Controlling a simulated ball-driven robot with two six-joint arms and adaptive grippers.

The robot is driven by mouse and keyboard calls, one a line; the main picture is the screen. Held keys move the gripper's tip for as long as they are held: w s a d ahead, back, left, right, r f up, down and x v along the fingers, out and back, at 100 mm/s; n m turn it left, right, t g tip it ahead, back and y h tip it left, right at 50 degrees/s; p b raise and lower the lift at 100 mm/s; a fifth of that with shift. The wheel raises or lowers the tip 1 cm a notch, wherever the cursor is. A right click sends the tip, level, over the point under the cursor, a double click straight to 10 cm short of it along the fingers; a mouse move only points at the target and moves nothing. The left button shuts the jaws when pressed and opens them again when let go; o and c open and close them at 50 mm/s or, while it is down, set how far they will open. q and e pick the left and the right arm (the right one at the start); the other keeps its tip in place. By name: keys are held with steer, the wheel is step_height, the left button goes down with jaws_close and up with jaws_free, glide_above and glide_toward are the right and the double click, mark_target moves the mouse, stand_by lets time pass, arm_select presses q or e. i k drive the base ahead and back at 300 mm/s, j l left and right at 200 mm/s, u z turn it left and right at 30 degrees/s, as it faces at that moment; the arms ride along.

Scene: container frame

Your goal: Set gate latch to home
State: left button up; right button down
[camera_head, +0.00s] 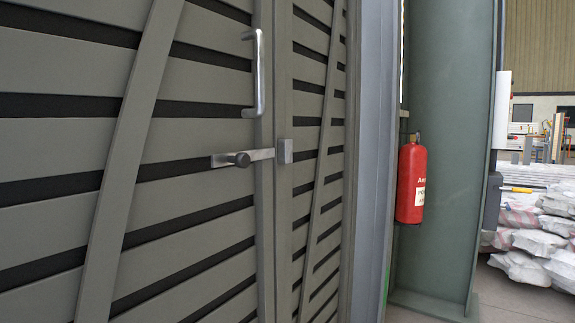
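A slatted grey gate (190,110) fills the left and middle of the head view. Its metal latch (258,155) is a flat horizontal bar with a dark round knob (240,159) near its left end. The bar reaches right across the gap between the two gate leaves to a small block-shaped catch (285,151) on the right leaf. Whether the bar sits inside the catch or only touches it is hard to tell. A vertical metal pull handle (259,75) is above the latch. Neither of my grippers shows in this view.
A red fire extinguisher (411,183) hangs on a green steel column (447,120) right of the gate frame. Filled sacks (530,242) are piled at the far right. Bare floor (515,303) shows at the lower right.

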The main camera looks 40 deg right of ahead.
mark_target(242, 159)
steer(key=z, duration=0.85)
